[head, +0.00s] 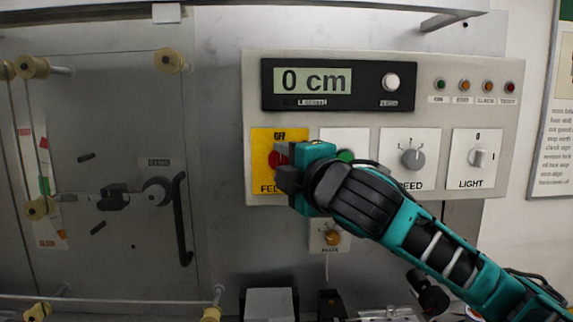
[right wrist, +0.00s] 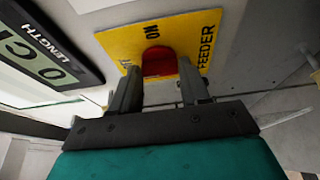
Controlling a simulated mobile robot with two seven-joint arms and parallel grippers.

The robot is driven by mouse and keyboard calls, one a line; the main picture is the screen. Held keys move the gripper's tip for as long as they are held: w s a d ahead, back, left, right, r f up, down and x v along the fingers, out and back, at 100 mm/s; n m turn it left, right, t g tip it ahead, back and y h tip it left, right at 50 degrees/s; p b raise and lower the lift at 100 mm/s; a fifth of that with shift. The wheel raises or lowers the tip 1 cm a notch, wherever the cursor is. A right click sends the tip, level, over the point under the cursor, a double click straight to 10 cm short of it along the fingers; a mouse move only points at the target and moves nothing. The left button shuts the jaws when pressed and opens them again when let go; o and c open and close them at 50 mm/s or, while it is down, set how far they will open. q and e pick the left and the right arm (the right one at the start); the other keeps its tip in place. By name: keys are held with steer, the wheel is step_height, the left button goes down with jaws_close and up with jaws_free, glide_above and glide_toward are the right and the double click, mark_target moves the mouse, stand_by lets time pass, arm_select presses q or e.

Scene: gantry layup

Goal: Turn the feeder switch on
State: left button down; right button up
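The feeder switch is a red knob (right wrist: 160,62) on a yellow plate (head: 262,142) at the lower left of the grey control panel (head: 340,59). In the head view, OFF shows at the plate's top, and my right gripper (head: 281,168) covers part of the knob (head: 272,159) and the plate's right side. In the right wrist view, the two dark fingers of my right gripper (right wrist: 160,80) stand apart, one on each side of the knob. Whether they press on it cannot be told. My left gripper is not in view.
A display reading 0 cm (head: 312,81) sits above the switch. A green button (head: 346,156), a speed knob (head: 412,158) and a light switch (head: 480,158) are to the right. A glass door with a black handle (head: 181,220) is left.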

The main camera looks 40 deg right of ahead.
steer(key=c, duration=0.5)
steer(key=shift+c, duration=0.2)
steer(key=shift+f, duration=0.1)
steer(key=shift+f+m+b, duration=0.1)
steer(key=shift+m+b, duration=0.4)
steer(key=shift+m, duration=0.1)
steer(key=shift+w+a+f+m+t+h+b, duration=0.2)
steer(key=shift+m+h+b, duration=1.2)
steer(key=shift+m, duration=2.05)
steer(key=shift+s+a+f+m+t+h+b, duration=0.2)
steer(key=shift+m+h+b, duration=1.2)
steer(key=shift+m, duration=2.1)
steer(key=shift+w+r+m+t+h+b, duration=0.1)
steer(key=shift+w+m+t+h+b, duration=0.2)
steer(key=shift+m+h+b, duration=2.15)
steer(key=m+y+p, duration=0.1)
steer(key=m+p, duration=0.1)
steer(key=shift+m, duration=0.4)
